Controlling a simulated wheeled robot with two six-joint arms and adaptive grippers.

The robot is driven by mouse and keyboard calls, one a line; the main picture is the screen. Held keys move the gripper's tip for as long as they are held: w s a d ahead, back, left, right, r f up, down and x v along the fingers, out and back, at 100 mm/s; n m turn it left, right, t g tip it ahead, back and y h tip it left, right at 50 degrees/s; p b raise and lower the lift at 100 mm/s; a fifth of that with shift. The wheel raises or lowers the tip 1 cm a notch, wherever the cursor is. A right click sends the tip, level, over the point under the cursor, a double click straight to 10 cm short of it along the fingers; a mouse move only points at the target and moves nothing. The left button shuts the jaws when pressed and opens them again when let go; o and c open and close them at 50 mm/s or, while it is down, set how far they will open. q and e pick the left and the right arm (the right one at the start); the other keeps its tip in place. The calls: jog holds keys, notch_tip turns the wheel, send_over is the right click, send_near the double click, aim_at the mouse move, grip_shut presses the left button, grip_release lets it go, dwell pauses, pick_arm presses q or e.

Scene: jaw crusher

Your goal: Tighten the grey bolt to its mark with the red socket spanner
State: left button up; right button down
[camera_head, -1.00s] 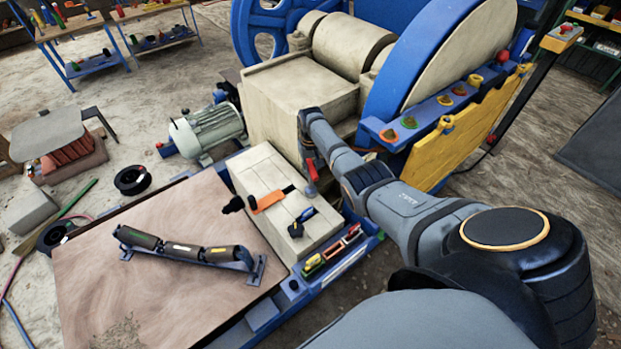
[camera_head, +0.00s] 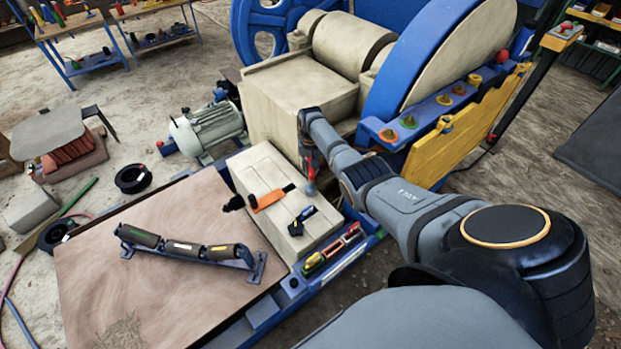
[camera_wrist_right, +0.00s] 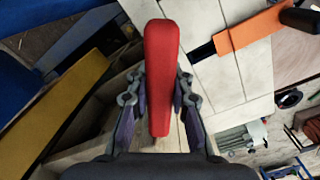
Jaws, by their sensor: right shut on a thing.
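The red socket spanner (camera_wrist_right: 161,70) lies between the two fingers of my right gripper (camera_wrist_right: 158,100) in the right wrist view, its long red handle pointing up the picture. My right gripper (camera_head: 309,160) is shut on it. In the head view the gripper hangs beside the pale block on the blue frame, and only a little red and a bluish end of the spanner show below it. I cannot make out the grey bolt or its mark in either view. My left gripper is not in view.
An orange-handled tool (camera_head: 268,201) and a blue-and-black tool (camera_head: 302,220) lie on the pale block (camera_head: 262,168). A roller set (camera_head: 187,247) lies on the brown board (camera_head: 165,300). The big blue wheel (camera_head: 405,85) and yellow guard (camera_head: 455,140) stand close behind my right arm.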

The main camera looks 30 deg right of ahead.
jog(key=shift+r+m+p, duration=0.1)
jog(key=shift+m+p, duration=0.2)
jog(key=shift+m, duration=0.4)
dwell(0.5)
jog(key=shift+n, duration=0.3)
jog(key=shift+r+p, duration=1)
jog(key=shift+p, duration=0.05)
jog(key=shift+r+p, duration=1)
dwell(0.5)
